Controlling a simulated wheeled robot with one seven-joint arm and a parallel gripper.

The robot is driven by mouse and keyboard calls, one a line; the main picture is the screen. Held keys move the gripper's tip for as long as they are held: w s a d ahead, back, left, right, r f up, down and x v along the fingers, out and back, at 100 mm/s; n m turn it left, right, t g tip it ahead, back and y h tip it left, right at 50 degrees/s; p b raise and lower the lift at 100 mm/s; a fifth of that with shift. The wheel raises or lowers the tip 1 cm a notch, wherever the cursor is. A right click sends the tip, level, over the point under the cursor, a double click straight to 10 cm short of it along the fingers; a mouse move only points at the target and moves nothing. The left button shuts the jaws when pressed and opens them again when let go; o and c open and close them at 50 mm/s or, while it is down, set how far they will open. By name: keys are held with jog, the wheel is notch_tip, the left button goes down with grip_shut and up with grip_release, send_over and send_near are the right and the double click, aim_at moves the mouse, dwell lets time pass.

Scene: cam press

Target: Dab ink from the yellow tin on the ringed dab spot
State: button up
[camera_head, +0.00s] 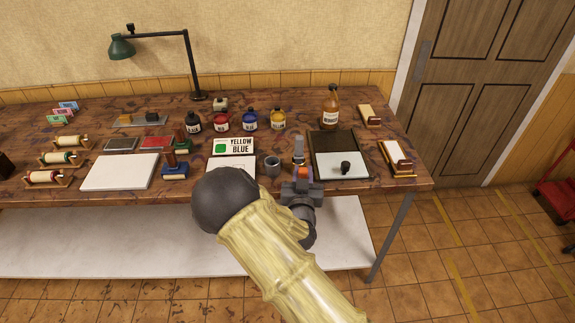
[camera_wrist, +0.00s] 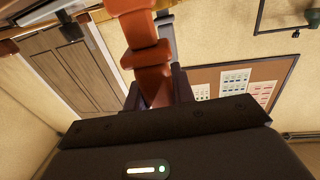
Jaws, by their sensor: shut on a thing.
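My gripper (camera_head: 302,186) is over the front edge of the bench, shut on a red-orange tool (camera_head: 303,172). In the wrist view the tool (camera_wrist: 148,58) sticks out between the fingers (camera_wrist: 156,92); its far end is cut off by the frame. A small pot with a yellow label (camera_head: 278,119) stands at the right end of a row of ink pots, behind my gripper. A card (camera_head: 233,146) reads "YELLOW BLUE" beside a green swatch. A pale sheet (camera_head: 230,164) lies in front of it, partly hidden by my arm. I cannot make out the ringed spot.
A grey cup (camera_head: 272,165) stands just left of my gripper. A dark board (camera_head: 325,142) with a pale plate and black knob (camera_head: 346,168) lies to the right.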

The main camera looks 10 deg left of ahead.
jog(key=s+d+f+h, duration=0.1)
jog(key=s+d+f, duration=0.1)
jog(key=d+f, duration=0.5)
jog(key=s+d+f+m, duration=0.1)
jog(key=s+d+f, duration=0.2)
jog(key=d+f, duration=0.4)
jog(key=d, duration=0.8)
jog(key=shift+s+f+h, duration=0.25)
jog(key=shift+s+h, duration=0.05)
jog(key=shift+h, duration=0.1)
